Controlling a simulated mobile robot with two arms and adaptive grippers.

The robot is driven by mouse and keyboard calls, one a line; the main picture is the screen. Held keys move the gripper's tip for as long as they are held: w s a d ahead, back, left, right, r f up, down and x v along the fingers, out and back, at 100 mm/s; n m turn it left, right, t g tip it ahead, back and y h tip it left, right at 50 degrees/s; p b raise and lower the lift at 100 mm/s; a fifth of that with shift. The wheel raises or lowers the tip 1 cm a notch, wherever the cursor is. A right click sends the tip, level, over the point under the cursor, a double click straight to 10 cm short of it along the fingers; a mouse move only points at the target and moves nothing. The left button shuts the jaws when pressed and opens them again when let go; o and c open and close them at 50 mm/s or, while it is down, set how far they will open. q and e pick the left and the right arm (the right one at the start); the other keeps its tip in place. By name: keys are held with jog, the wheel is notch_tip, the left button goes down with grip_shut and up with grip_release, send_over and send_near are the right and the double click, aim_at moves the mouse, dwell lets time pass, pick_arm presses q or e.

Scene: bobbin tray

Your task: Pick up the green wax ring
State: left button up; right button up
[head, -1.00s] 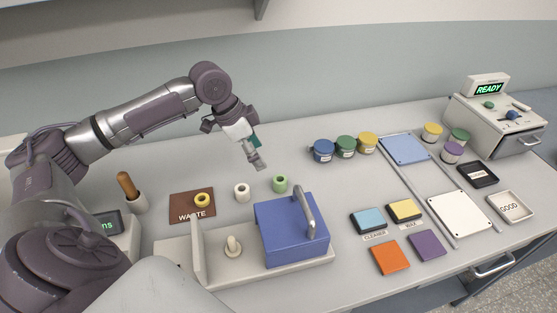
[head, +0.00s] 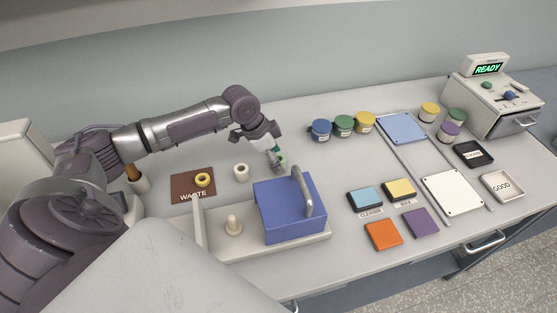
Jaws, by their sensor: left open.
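The green wax ring (head: 283,159) stands on the table behind the blue block. It is partly hidden by my left gripper (head: 279,166), whose fingers are down at it. The left gripper is open; whether its fingers are on both sides of the ring or touching it is too small to tell. My right gripper is not in view.
A white ring (head: 241,173) stands just left of the green one. A yellow ring (head: 203,180) lies on the brown WASTE mat (head: 181,193). The blue block with a handle (head: 277,221) stands close in front. Blue, green and yellow jars (head: 321,130) stand to the right.

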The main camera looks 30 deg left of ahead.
pick_arm(q)
jog(key=shift+x, duration=0.95)
jog(key=shift+c, duration=0.3)
jog(key=c, duration=1)
jog(key=shift+r, duration=0.2)
